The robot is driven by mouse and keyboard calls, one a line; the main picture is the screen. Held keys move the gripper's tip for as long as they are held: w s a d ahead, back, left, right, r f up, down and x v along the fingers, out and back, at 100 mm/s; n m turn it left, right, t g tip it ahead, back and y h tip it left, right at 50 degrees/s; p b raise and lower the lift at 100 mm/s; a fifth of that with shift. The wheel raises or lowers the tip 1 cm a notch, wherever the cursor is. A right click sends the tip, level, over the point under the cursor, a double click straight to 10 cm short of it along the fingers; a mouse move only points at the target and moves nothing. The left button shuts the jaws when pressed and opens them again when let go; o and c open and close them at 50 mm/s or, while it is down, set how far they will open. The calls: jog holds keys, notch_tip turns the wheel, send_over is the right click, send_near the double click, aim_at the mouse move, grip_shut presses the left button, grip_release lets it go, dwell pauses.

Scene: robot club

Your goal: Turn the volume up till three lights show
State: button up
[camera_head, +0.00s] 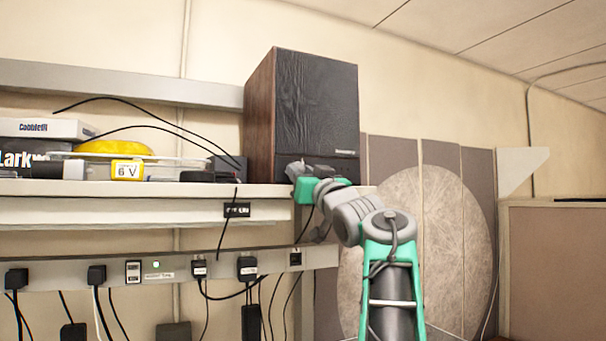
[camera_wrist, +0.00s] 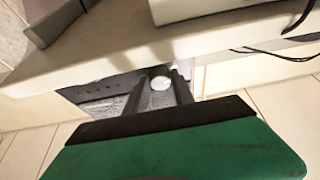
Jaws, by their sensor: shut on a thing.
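The tall speaker (camera_head: 315,105), with a dark front and wood side, stands at the right end of the shelf. My gripper (camera_head: 298,172) is at the speaker's lower front, and its fingertips are hard to make out there. In the wrist view my gripper (camera_wrist: 160,80) has its two dark fingers on either side of a round pale knob (camera_wrist: 160,83) and is shut on it. A dark panel (camera_wrist: 97,88) with a row of small dots lies to the knob's left. No dot looks clearly lit, but they are too small to be sure.
A shelf (camera_head: 150,188) carries boxes (camera_head: 45,128), a yellow item (camera_head: 113,147) and loose black cables left of the speaker. A power strip (camera_head: 75,275) with several plugs and hanging cords runs below. A large round panel (camera_head: 420,250) stands behind my arm.

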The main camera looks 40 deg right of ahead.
grip_shut()
jog(key=shift+d, duration=0.3)
jog(key=shift+a, duration=0.3)
jog(key=shift+m+h, duration=0.4)
jog(key=shift+m, duration=0.1)
jog(key=shift+w+a+r+m+g+h+p, duration=0.15)
jog(key=shift+m+g+h+p, duration=0.85)
jog(key=shift+m, duration=2.35)
jog(key=shift+s+a+r+m+g+h+p, duration=0.15)
jog(key=shift+m+g+h+p, duration=0.85)
jog(key=shift+m, duration=2.4)
jog(key=shift+w+a+r+m+g+h+p, duration=0.3)
jog(key=shift+m+g+p, duration=1.2)
jog(key=shift+m, duration=1.85)
jog(key=shift+s+d+f, duration=0.1)
jog(key=shift+s+f, duration=0.05)
